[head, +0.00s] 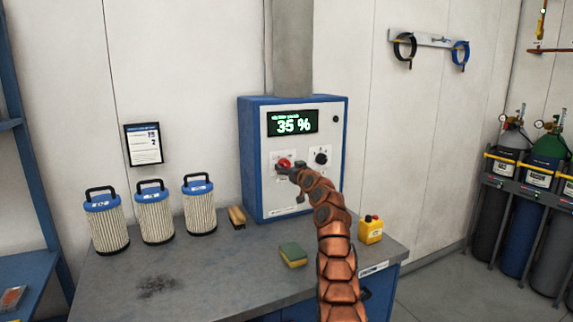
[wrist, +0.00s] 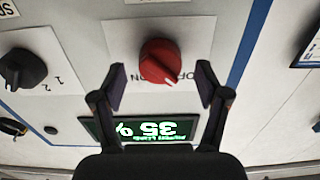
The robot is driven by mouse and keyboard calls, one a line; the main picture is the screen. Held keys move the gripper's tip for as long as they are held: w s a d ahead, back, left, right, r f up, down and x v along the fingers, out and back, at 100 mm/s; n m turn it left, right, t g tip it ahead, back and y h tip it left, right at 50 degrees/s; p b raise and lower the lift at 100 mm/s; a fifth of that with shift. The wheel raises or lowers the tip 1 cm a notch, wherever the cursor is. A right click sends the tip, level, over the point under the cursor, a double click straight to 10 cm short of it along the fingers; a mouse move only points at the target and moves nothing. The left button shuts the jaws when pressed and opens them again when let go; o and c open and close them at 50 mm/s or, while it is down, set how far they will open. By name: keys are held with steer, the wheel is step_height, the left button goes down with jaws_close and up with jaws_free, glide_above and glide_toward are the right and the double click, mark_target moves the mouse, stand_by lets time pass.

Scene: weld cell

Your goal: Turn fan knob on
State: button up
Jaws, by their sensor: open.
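The red knob (wrist: 160,60) sits on a white label plate on the control box front. Its white pointer mark faces the lower right in the wrist view, beside upside-down, partly covered OFF/ON lettering. In the head view the red knob (head: 284,162) is partly behind my gripper (head: 293,174). In the wrist view my gripper (wrist: 161,84) is open, with one finger on each side of the knob's lower part and visible gaps on both sides. I cannot tell how deep the fingertips reach. The control box (head: 251,150) is blue with a light front.
A black knob (head: 321,157) is right of the red one in the head view, and the display (head: 293,123) above reads 35 %. Several filter cartridges (head: 155,218), a brush (head: 237,217), a sponge (head: 293,254) and a yellow box (head: 370,230) stand on the grey bench (head: 215,275).

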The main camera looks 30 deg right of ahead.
steer(key=shift+w+f+p, duration=0.15)
steer(key=shift+w+p, duration=0.35)
steer(key=shift+w, duration=0.35)
steer(key=c, duration=1.2)
steer(key=shift+o, duration=0.2)
